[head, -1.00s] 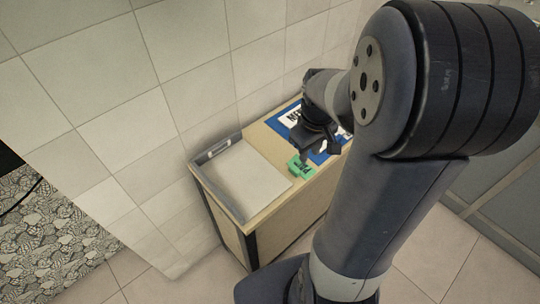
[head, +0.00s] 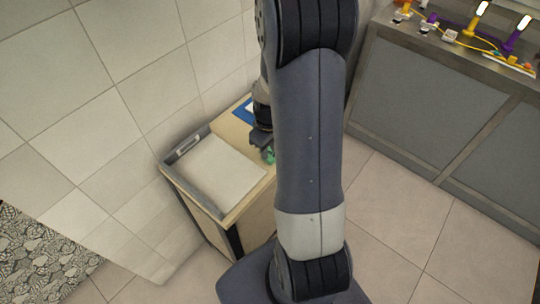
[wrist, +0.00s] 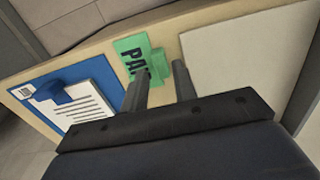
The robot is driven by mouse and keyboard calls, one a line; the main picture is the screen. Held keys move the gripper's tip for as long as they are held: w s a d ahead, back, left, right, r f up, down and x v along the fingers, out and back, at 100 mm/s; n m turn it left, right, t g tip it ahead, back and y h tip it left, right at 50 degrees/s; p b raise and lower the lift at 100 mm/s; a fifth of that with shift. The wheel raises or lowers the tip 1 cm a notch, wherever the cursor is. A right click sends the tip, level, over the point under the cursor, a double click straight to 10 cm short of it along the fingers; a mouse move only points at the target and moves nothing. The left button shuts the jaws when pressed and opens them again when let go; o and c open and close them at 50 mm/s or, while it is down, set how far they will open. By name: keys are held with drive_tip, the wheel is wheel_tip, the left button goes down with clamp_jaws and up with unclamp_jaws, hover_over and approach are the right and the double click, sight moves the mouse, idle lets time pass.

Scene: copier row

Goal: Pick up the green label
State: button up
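The green label (wrist: 131,56) lies on the wooden cabinet top, with dark letters and a raised green tab (wrist: 156,63) at one side. In the head view only a small part of the label (head: 270,155) shows, beside my arm. My gripper (wrist: 160,68) is open, its two fingers apart with nothing held between them. In the wrist view the tab appears between the fingertips, just beyond them. I cannot tell the exact height of the fingers above it.
A blue clipboard (wrist: 45,79) with a printed sheet lies left of the label in the wrist view. A grey tray (head: 177,175) with a pale sheet lies on its other side. A tiled wall (head: 90,130) stands close behind the cabinet (head: 248,218). A counter (head: 440,60) holds cables.

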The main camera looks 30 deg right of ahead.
drive_tip(key=shift+w+f, duration=0.15)
drive_tip(key=shift+f, duration=1.8)
drive_tip(key=shift+c, duration=0.4)
clamp_jaws()
